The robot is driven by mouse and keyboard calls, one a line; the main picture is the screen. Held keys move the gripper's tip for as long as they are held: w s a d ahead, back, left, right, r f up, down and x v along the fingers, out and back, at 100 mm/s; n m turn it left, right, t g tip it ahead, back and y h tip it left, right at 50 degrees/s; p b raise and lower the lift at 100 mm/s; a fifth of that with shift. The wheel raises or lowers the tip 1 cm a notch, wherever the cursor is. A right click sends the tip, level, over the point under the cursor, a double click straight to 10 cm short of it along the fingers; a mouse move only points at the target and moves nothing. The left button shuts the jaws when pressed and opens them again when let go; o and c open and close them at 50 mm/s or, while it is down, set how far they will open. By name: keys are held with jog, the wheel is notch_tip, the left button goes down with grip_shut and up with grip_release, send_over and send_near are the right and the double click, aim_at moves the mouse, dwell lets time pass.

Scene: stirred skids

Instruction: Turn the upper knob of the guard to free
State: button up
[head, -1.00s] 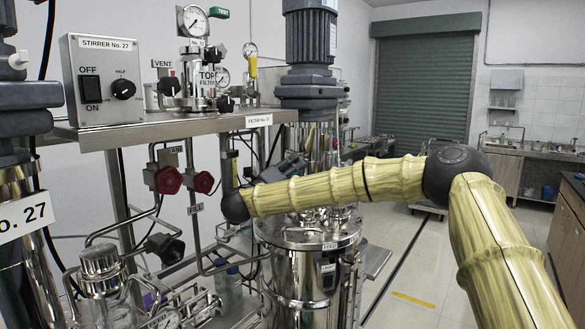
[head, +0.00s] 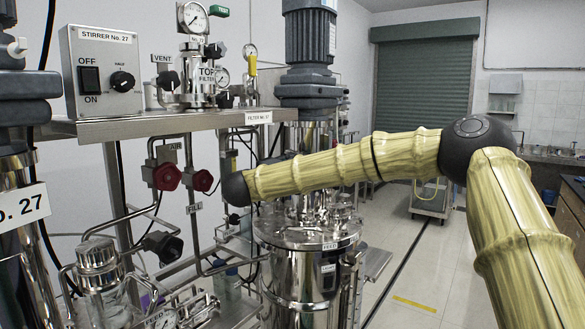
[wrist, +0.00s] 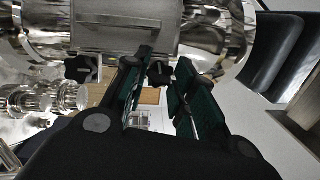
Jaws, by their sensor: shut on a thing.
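In the wrist view my gripper (wrist: 163,64) has its two dark green fingers on either side of a black knob (wrist: 159,74), shut on it. The knob sits by a shiny steel body with a grey panel (wrist: 110,32), perhaps the guard. A second black knob (wrist: 80,69) shows to the left, outside the fingers. I cannot tell from the picture which knob is the upper one, nor its turn position. In the head view my gripper and these knobs are hidden behind my arm.
In the head view a steel vessel (head: 300,280) stands below my arm. Red valve knobs (head: 167,177) and pipes are left of my wrist. A shelf (head: 150,124) carries a stirrer box (head: 103,75) and a filter (head: 196,75). Open floor (head: 410,270) lies at right.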

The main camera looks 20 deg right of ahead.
jog(key=shift+r+n, duration=0.1)
jog(key=shift+n, duration=0.5)
jog(key=o, duration=0.7)
jog(key=shift+o, duration=0.2)
jog(key=shift+a, duration=0.1)
jog(key=v, duration=1.2)
jog(key=shift+r, duration=0.25)
